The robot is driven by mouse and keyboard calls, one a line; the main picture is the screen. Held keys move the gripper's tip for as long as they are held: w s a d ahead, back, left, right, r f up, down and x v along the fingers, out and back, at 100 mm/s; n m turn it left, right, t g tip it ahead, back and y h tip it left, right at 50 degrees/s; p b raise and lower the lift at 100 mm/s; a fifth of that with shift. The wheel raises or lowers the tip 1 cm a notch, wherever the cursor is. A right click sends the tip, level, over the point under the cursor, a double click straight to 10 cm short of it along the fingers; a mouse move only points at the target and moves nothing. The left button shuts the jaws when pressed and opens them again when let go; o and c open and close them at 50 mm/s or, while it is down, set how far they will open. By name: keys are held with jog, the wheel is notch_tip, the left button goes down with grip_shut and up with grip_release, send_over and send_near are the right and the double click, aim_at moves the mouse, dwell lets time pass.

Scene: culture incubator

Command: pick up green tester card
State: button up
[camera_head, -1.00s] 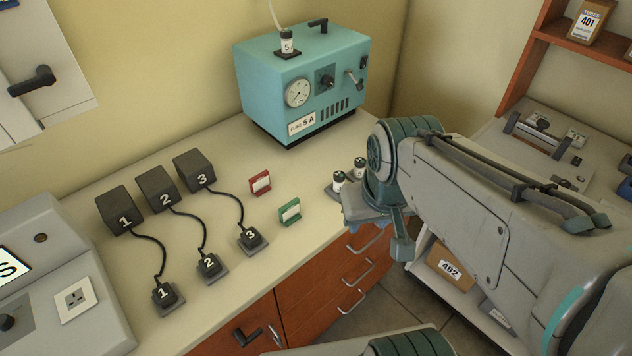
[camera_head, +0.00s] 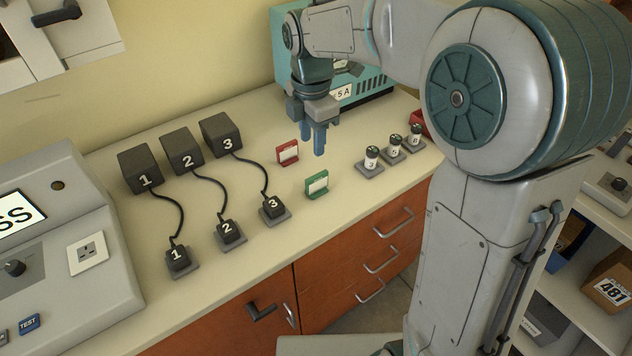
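The green tester card (camera_head: 317,185) stands upright on the counter, a green holder with a white face. A similar red card (camera_head: 288,152) stands a little behind it to the left. My gripper (camera_head: 313,146) points down above the counter, just behind the green card and right of the red card. Its blue fingers look parted, with nothing seen between them. It is apart from the green card.
Three numbered black boxes (camera_head: 182,148) with cabled plugs stand to the left. Several small vials on square bases, one a vial marked 3 (camera_head: 371,158), stand to the right. A teal machine (camera_head: 375,84) is behind my arm. The counter (camera_head: 330,225) in front of the green card is clear.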

aim_at(317, 175)
jog(key=shift+n, duration=0.3)
jog(key=f, duration=0.8)
jog(key=shift+w+a+f, duration=0.2)
jog(key=shift+f, duration=0.05)
jog(key=f, duration=0.2)
jog(key=d+f, duration=0.1)
jog(key=f, duration=0.1)
jog(key=shift+w+d+f, duration=0.15)
jog(key=shift+d+f, duration=0.05)
jog(key=shift+f, duration=0.6)
grip_shut()
